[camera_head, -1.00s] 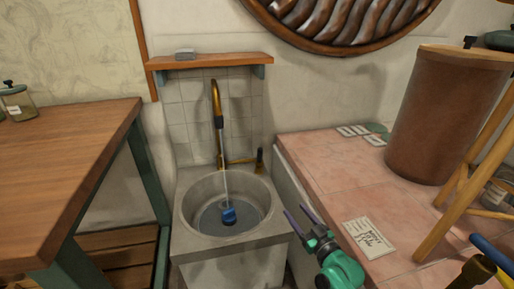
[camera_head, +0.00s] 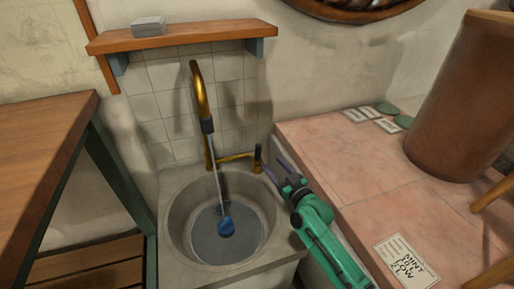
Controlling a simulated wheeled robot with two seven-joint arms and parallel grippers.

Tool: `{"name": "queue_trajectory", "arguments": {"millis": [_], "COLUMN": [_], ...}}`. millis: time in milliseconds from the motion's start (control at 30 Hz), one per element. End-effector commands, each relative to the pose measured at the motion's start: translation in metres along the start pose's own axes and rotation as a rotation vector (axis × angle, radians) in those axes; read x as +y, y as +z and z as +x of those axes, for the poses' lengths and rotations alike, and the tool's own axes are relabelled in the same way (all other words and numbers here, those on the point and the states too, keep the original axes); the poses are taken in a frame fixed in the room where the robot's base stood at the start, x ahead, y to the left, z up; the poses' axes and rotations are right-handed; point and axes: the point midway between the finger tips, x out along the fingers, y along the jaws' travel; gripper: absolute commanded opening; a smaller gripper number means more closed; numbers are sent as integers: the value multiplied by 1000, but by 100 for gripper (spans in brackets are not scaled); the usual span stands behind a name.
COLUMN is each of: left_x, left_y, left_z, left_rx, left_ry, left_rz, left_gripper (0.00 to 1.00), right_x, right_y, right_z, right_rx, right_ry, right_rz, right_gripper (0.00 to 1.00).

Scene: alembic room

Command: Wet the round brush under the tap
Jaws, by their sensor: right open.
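The brass tap (camera_head: 200,95) with a dark nozzle arches over the round stone sink (camera_head: 178,222). A thin pale-blue line, which looks like a water stream, runs from the nozzle down into the basin. At its lower end a small blue object (camera_head: 227,227) sits in the basin; I cannot tell whether it is the round brush. The tap's dark lever (camera_head: 257,153) stands at the right end of the brass pipe. My left gripper is not in view.
A wooden shelf (camera_head: 190,38) with a grey block (camera_head: 148,25) is above the tap. A wooden table (camera_head: 40,140) is at left. A pink tiled counter (camera_head: 385,185) at right holds a label card (camera_head: 408,262), small cards and a large brown cylinder (camera_head: 458,105).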

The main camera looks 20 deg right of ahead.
Motion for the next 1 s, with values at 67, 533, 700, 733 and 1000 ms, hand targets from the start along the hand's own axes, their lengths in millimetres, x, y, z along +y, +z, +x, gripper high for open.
{"name": "queue_trajectory", "arguments": {"millis": [67, 533, 700, 733, 1000], "left_x": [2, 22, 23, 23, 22], "left_y": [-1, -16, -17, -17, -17], "left_z": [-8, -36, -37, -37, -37], "left_rx": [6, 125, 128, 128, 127], "left_ry": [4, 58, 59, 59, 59], "left_rz": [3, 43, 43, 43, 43], "left_gripper": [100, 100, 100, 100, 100], "right_x": [-1, -1, -1, -1, -1], "right_y": [1, 1, 0, 0, 0], "right_z": [23, 106, 106, 106, 105], "right_rx": [4, -1, -2, -2, -1], "right_ry": [-1, -2, -2, -2, -1], "right_rz": [1, 0, 0, 0, 0], "right_gripper": [61, 61, 61, 61, 0]}}
